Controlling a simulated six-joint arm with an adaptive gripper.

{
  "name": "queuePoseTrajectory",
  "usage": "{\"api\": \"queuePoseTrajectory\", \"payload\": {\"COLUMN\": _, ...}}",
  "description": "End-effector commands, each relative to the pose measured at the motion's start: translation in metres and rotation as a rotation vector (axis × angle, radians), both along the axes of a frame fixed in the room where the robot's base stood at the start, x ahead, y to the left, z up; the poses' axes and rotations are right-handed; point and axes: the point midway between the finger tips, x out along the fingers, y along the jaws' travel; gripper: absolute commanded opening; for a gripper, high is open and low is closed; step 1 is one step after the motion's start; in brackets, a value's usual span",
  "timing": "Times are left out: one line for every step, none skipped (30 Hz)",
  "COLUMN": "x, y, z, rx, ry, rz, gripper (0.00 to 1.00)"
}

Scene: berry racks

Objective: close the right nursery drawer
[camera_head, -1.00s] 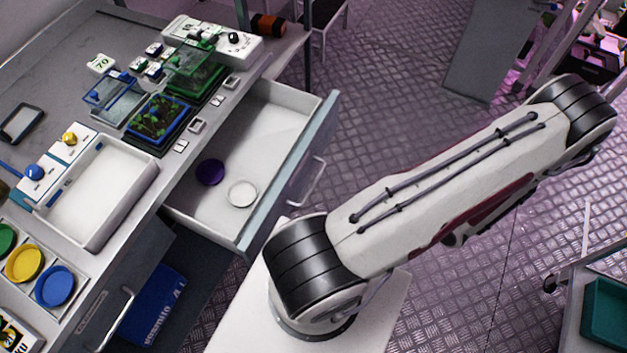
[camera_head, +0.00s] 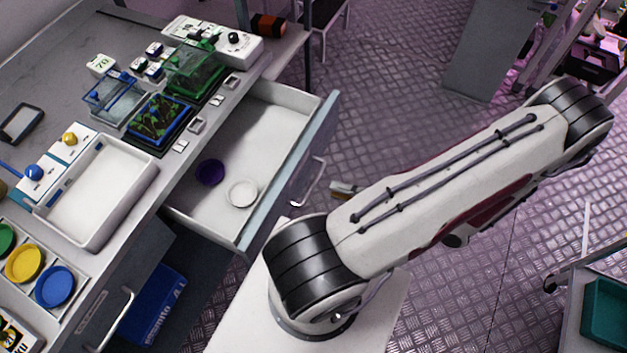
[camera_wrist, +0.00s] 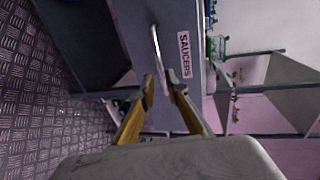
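The right drawer (camera_head: 268,114) is pulled out from under the bench and holds a purple dish (camera_head: 210,172) and a white dish (camera_head: 242,192). Its grey front (camera_head: 290,170) carries a metal handle (camera_head: 310,182). In the wrist view, a grey drawer front (camera_wrist: 150,25) has a SAUCERS label (camera_wrist: 185,54) and a bar handle (camera_wrist: 157,50). My gripper (camera_wrist: 161,88) is open and empty, its tan fingers apart and pointing at the handle's near end; I cannot tell whether they touch it. In the head view, one fingertip (camera_head: 345,190) shows just right of the handle; my arm hides the rest.
The bench top holds a white tray (camera_head: 68,238), planted boxes (camera_head: 160,118) and coloured dishes (camera_head: 24,263). A closed left drawer (camera_head: 100,305) and a blue box (camera_head: 160,305) are below. Metal floor (camera_head: 400,60) is clear beyond the open drawer.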

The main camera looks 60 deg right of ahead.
Motion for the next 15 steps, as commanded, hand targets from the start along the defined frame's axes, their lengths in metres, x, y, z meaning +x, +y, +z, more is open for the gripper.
{"api": "queuePoseTrajectory", "payload": {"x": 0.001, "y": 0.0, "z": 0.0, "rx": 0.0, "ry": 0.0, "rz": 0.0, "gripper": 0.14}}
{"api": "queuePoseTrajectory", "payload": {"x": 0.001, "y": 0.0, "z": 0.0, "rx": 0.0, "ry": 0.0, "rz": 0.0, "gripper": 0.14}}
{"api": "queuePoseTrajectory", "payload": {"x": 0.002, "y": 0.0, "z": 0.0, "rx": 0.0, "ry": 0.0, "rz": 0.0, "gripper": 0.14}}
{"api": "queuePoseTrajectory", "payload": {"x": 0.003, "y": 0.0, "z": -0.001, "rx": 0.0, "ry": 0.0, "rz": 0.0, "gripper": 0.14}}
{"api": "queuePoseTrajectory", "payload": {"x": 0.004, "y": 0.0, "z": -0.001, "rx": 0.001, "ry": 0.0, "rz": 0.0, "gripper": 0.14}}
{"api": "queuePoseTrajectory", "payload": {"x": 0.006, "y": 0.0, "z": -0.001, "rx": 0.0, "ry": -0.001, "rz": 0.001, "gripper": 0.14}}
{"api": "queuePoseTrajectory", "payload": {"x": 0.007, "y": 0.0, "z": -0.001, "rx": 0.0, "ry": -0.001, "rz": 0.001, "gripper": 0.14}}
{"api": "queuePoseTrajectory", "payload": {"x": 0.009, "y": 0.0, "z": -0.002, "rx": 0.0, "ry": -0.001, "rz": 0.002, "gripper": 0.14}}
{"api": "queuePoseTrajectory", "payload": {"x": 0.011, "y": 0.0, "z": -0.002, "rx": 0.0, "ry": -0.002, "rz": 0.002, "gripper": 0.14}}
{"api": "queuePoseTrajectory", "payload": {"x": 0.014, "y": 0.0, "z": -0.003, "rx": 0.0, "ry": -0.002, "rz": 0.002, "gripper": 0.14}}
{"api": "queuePoseTrajectory", "payload": {"x": 0.016, "y": 0.0, "z": -0.003, "rx": 0.0, "ry": -0.002, "rz": 0.002, "gripper": 0.14}}
{"api": "queuePoseTrajectory", "payload": {"x": 0.019, "y": 0.0, "z": -0.004, "rx": 0.001, "ry": -0.002, "rz": 0.002, "gripper": 0.14}}
{"api": "queuePoseTrajectory", "payload": {"x": 0.022, "y": 0.0, "z": -0.004, "rx": 0.0, "ry": -0.001, "rz": 0.002, "gripper": 0.14}}
{"api": "queuePoseTrajectory", "payload": {"x": 0.025, "y": 0.0, "z": -0.005, "rx": 0.0, "ry": -0.001, "rz": 0.002, "gripper": 0.14}}
{"api": "queuePoseTrajectory", "payload": {"x": 0.029, "y": 0.001, "z": -0.006, "rx": 0.001, "ry": -0.001, "rz": 0.004, "gripper": 0.14}}
